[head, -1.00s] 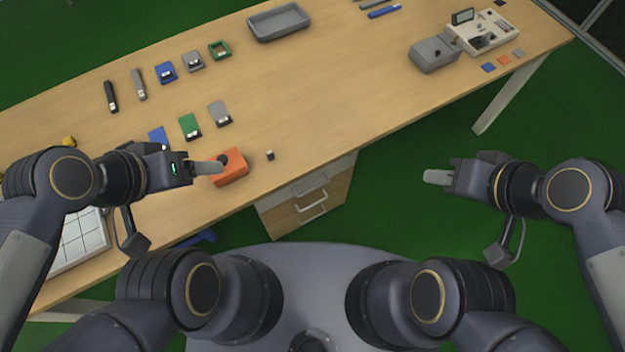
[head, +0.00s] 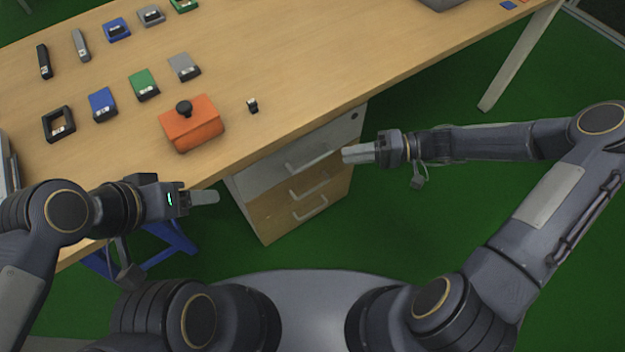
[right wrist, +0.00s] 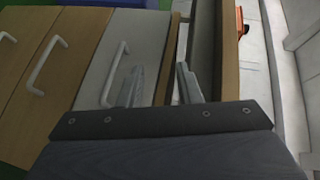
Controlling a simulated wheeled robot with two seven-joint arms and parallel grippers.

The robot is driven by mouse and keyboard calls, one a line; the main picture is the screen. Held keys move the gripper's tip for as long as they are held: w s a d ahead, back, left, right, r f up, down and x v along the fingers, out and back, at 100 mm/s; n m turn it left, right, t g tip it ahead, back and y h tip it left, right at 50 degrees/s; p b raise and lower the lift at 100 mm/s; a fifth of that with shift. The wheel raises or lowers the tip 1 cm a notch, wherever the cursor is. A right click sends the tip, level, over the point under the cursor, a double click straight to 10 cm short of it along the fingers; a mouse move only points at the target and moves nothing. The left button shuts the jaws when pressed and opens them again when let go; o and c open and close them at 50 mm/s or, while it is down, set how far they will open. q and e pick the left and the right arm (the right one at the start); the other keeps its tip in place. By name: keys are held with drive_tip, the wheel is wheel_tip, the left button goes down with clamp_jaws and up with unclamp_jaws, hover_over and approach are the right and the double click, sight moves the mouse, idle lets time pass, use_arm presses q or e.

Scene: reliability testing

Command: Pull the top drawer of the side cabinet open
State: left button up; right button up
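The side cabinet (head: 262,213) stands under the table's near edge. Its top drawer (head: 270,176) has a light grey front and a pale bar handle (head: 306,161); it looks shut, about flush with the wooden fronts below. My right gripper (head: 344,154) is just right of this handle, apart from it in the head view. In the right wrist view the gripper (right wrist: 159,67) is open, its two fingers apart with nothing between them. The top handle (right wrist: 114,75) is beside the left finger; I cannot tell if they touch. My left gripper (head: 217,197) is by the table edge, its opening unclear.
Two lower drawers with pale handles (head: 310,208) are below. The wooden tabletop (head: 320,60) overhangs the cabinet and carries an orange box (head: 192,124) and several small items. Green floor (head: 420,225) to the cabinet's right is free.

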sight(313, 162)
wheel_tip(313, 162, down, 11)
drive_tip(key=w+a+m+t+y+b, duration=0.2)
drive_tip(key=w+t+y+b, duration=0.1)
drive_tip(key=t+b, duration=0.1)
use_arm(q)
wheel_tip(313, 162, down, 7)
drive_tip(key=b, duration=0.1)
drive_tip(key=shift+s+a+f, duration=0.15)
drive_tip(key=shift+a, duration=0.1)
use_arm(e)
drive_tip(key=shift+y, duration=0.3)
drive_tip(key=x, duration=0.7)
drive_tip(key=shift+a, duration=0.4)
drive_tip(key=shift+c, duration=0.3)
clamp_jaws()
